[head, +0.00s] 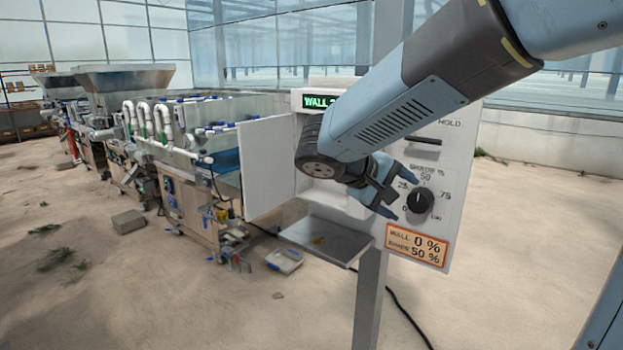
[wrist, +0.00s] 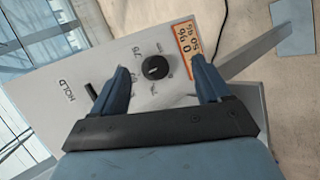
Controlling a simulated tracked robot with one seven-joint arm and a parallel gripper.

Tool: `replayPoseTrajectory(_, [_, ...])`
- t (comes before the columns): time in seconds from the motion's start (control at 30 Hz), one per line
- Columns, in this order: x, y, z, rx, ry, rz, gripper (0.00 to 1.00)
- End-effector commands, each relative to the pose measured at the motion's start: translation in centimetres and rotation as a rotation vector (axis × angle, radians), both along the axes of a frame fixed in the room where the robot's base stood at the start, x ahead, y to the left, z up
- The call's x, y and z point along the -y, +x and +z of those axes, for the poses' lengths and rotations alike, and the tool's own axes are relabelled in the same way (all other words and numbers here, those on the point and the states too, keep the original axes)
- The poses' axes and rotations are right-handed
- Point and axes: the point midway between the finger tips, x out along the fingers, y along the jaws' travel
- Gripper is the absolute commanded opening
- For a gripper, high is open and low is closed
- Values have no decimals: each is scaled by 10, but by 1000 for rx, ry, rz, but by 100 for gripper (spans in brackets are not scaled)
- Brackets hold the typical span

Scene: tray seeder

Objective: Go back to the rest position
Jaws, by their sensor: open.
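My gripper (head: 389,196) is open and empty in front of the control panel (head: 455,150), close to the black shade knob (head: 420,200). In the wrist view the knob (wrist: 155,67) shows between my two fingers (wrist: 163,84), apart from both. The knob's white mark points near 50. An orange-bordered label (head: 417,246) below it reads wall 0 % and shade 50 %. It also shows in the wrist view (wrist: 188,50), partly behind a finger. My arm hides part of the panel and its green display (head: 319,101).
The box door (head: 266,168) stands open at the panel's left. A post (head: 369,300) holds the box. The seeder line (head: 190,150) stands at the left. The sandy floor at right is clear.

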Motion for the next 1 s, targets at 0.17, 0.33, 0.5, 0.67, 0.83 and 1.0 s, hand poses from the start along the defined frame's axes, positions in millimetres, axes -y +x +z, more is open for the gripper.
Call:
replayPoseTrajectory(0.17, [40,-43,-6,-46,211,-97,77])
replayPoseTrajectory(0.33, [60,-80,-12,-49,420,-158,77])
replayPoseTrajectory(0.5, [68,-112,-16,-4,630,-197,77])
replayPoseTrajectory(0.67, [68,-136,-14,78,814,-213,77])
replayPoseTrajectory(0.83, [66,-151,-10,174,960,-213,77])
replayPoseTrajectory(1.0, [65,-157,-6,233,1028,-209,77])
